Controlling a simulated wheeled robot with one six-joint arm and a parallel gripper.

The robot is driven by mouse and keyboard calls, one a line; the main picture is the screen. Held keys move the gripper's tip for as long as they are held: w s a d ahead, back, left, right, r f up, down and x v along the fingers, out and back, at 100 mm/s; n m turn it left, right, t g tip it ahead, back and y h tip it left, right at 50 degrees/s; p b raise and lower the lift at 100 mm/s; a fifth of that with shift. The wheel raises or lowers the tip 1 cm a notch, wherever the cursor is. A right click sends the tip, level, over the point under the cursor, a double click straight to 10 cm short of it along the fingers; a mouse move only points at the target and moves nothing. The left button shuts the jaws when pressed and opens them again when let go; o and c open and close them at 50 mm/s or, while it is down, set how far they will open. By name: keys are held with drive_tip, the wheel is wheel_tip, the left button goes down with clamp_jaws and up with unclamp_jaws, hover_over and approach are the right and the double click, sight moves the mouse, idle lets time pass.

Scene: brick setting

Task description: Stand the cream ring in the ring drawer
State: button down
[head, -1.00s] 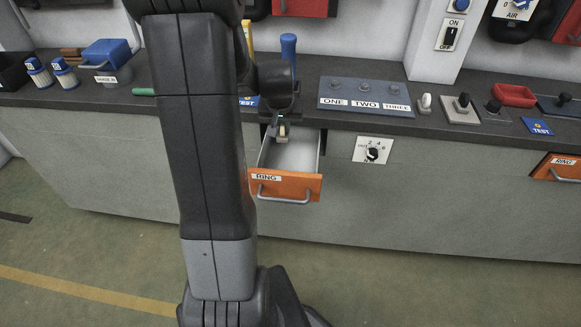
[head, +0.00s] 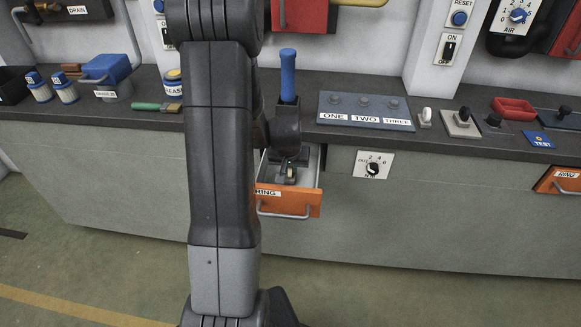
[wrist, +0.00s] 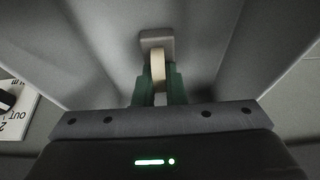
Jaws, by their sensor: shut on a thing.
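The cream ring (wrist: 157,64) is seen edge-on in the wrist view, upright between the green fingers of my gripper (wrist: 158,88). The gripper is shut on it. In the head view my gripper (head: 290,172) points down inside the open ring drawer (head: 300,199), which has an orange front, a bar handle and a partly hidden RING label. A small grey block (wrist: 157,36) lies just beyond the ring in the wrist view; I cannot tell whether they touch. The ring's lower edge and its contact with the drawer floor are hidden.
Drawer walls rise close on both sides of my gripper. A blue-handled tool (head: 288,75) and a ONE-TWO-THREE panel (head: 365,110) are on the counter. A numbered dial (head: 373,168) is right of the drawer. A second, orange-fronted RING drawer (head: 562,181) is at far right.

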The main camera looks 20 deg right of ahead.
drive_tip(key=shift+r, duration=0.1)
drive_tip(key=c, duration=1.5)
unclamp_jaws()
drive_tip(key=shift+s+r, duration=0.1)
drive_tip(key=shift+r, duration=0.2)
drive_tip(key=p+v, duration=0.1)
drive_tip(key=v, duration=1)
drive_tip(key=shift+r, duration=0.2)
drive_tip(key=shift+a, duration=0.15)
